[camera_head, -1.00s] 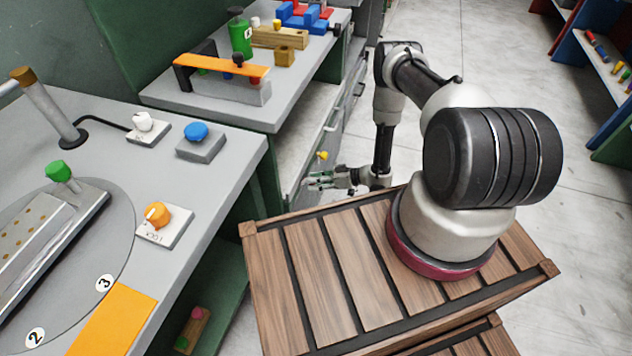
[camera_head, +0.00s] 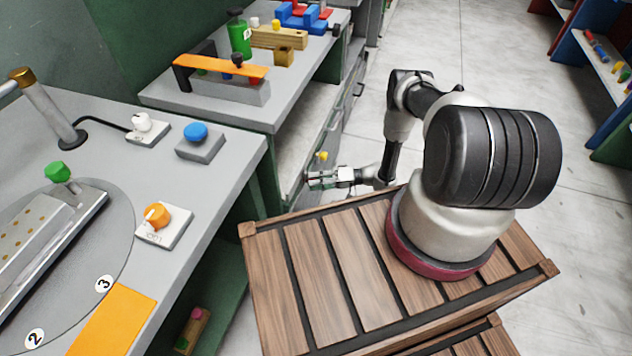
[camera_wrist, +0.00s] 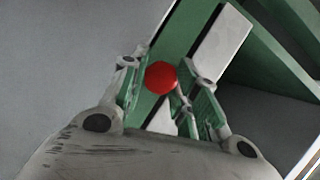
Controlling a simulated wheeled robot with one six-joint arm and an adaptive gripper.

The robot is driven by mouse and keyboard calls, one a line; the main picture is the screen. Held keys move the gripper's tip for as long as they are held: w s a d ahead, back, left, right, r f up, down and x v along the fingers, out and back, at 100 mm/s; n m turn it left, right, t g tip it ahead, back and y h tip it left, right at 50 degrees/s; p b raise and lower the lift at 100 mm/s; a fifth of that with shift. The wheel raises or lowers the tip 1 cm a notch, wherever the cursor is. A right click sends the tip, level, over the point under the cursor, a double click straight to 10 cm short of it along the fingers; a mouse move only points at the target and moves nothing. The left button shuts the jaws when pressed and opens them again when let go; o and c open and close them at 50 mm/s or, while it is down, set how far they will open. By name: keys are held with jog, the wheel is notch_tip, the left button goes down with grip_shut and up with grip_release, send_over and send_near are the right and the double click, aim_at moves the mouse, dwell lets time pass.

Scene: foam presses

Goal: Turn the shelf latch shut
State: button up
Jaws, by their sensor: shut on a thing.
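A round red knob (camera_wrist: 161,77) shows in the wrist view in front of a green upright. I take it to be the shelf latch's knob, but the rest of the latch cannot be made out. My gripper (camera_wrist: 165,88) has its green-padded fingers on both sides of the knob and is shut on it. In the head view my gripper (camera_head: 312,180) is low beside the grey cabinet, beyond the wooden platform. The red knob cannot be seen there.
A small yellow knob (camera_head: 323,156) is just above my gripper by the cabinet. A slatted wooden platform (camera_head: 320,290) is under my arm. Grey benches with a blue button (camera_head: 196,131) and an orange lock knob (camera_head: 157,216) stand at left.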

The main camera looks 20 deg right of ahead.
jog(key=shift+f+m, duration=0.1)
jog(key=shift+m, duration=0.4)
jog(key=o, duration=1)
jog(key=shift+d, duration=0.15)
jog(key=f+v, duration=0.1)
jog(key=v, duration=1)
jog(key=shift+d+r, duration=0.4)
jog(key=shift+s, duration=0.1)
